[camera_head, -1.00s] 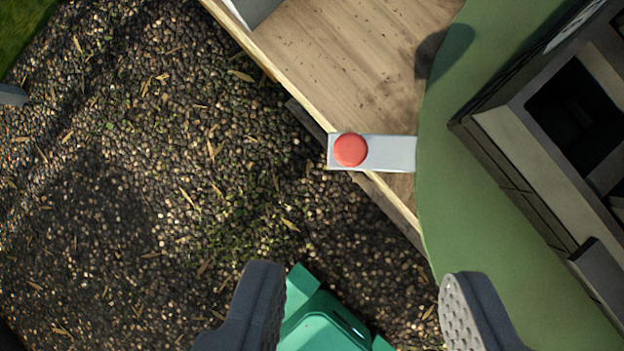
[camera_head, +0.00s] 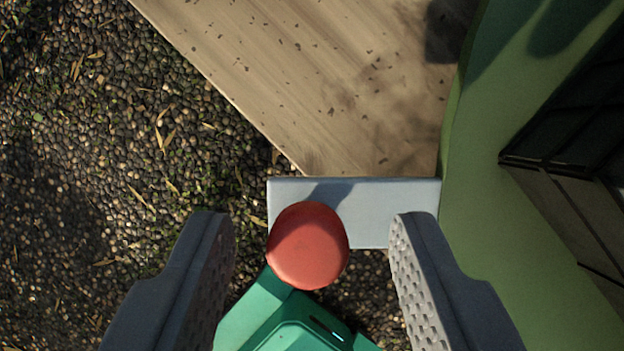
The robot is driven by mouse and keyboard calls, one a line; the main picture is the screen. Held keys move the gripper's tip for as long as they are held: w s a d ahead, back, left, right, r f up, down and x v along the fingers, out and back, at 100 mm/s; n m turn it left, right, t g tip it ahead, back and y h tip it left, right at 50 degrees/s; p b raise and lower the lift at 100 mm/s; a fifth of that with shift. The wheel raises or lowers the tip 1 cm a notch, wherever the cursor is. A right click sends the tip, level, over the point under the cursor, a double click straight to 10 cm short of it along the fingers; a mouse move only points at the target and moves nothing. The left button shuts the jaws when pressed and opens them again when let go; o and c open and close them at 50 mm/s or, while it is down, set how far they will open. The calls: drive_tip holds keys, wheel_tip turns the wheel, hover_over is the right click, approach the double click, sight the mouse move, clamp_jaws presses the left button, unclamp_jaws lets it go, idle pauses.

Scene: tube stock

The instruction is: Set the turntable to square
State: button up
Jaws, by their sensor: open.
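The green turntable (camera_head: 477,230) fills the right side, its curved edge over the wooden board. A light grey tab (camera_head: 385,212) sticks out to the left from its edge. A round red knob (camera_head: 308,246) sits on the tab near its outer end. My gripper (camera_head: 312,228) is open, with one finger left of the knob and the other to its right, in front of the tab. The knob lies between the fingers in the picture, with space on both sides. I cannot tell whether the fingertips are level with the knob.
The wooden board (camera_head: 320,80) lies behind the tab. Dark gravel (camera_head: 90,150) with scattered leaves covers the ground at left. A dark framed structure (camera_head: 575,190) stands on the turntable at right.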

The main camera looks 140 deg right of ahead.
drive_tip(key=shift+w+a+f, duration=0.1)
drive_tip(key=shift+f, duration=0.2)
